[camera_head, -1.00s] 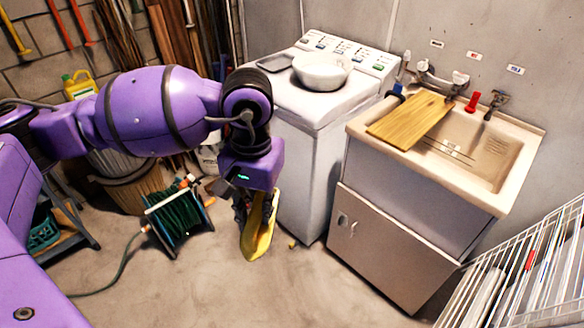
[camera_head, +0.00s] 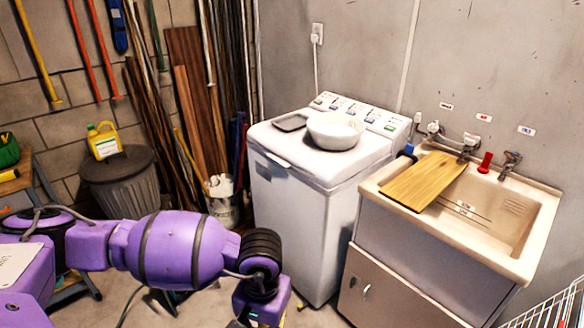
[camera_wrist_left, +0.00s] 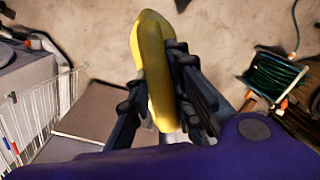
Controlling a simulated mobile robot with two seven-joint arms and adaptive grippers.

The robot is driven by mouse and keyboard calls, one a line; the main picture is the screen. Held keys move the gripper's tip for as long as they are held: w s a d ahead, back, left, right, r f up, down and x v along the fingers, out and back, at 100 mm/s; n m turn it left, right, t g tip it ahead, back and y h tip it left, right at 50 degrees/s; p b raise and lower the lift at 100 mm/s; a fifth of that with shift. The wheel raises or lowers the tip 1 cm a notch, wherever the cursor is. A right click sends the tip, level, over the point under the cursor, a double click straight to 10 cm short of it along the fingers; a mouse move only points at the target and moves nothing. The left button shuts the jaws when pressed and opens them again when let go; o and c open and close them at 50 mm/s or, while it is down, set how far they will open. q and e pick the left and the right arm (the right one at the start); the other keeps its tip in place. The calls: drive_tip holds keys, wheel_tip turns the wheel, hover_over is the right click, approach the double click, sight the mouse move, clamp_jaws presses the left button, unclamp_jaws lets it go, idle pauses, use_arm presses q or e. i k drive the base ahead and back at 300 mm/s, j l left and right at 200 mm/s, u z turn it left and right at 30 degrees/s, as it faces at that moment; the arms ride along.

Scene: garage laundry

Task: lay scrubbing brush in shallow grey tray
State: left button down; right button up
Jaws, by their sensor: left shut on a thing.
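The scrubbing brush (camera_wrist_left: 155,40) is a long yellow thing, and its underside or bristles cannot be made out. In the left wrist view my left gripper (camera_wrist_left: 162,85) is shut on it, one finger on each side, above the concrete floor. In the head view my left wrist is at the bottom edge, and the fingers and brush are below the picture. The shallow grey tray (camera_head: 290,122) lies on the washing machine's top, left of a white bowl, and looks empty. My right gripper is not in view.
The white bowl (camera_head: 335,131) stands close beside the tray on the washing machine (camera_head: 290,200). A sink (camera_head: 520,235) with a wooden board (camera_head: 425,181) across it is to the right. A wire rack (camera_wrist_left: 30,115) and green hose reel (camera_wrist_left: 275,75) stand near the floor.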

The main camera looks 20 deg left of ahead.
sight(294, 124)
drive_tip(key=i+j+z, duration=0.25)
drive_tip(key=i+j, duration=0.15)
drive_tip(key=j, duration=0.2)
drive_tip(key=i+j+z, duration=0.1)
drive_tip(key=j, duration=0.25)
drive_tip(key=i+j+z, duration=0.25)
drive_tip(key=j, duration=0.45)
drive_tip(key=i+j+z, duration=0.15)
drive_tip(key=j, duration=0.25)
drive_tip(key=i+j+z, duration=0.1)
drive_tip(key=j, duration=0.25)
drive_tip(key=i, duration=0.1)
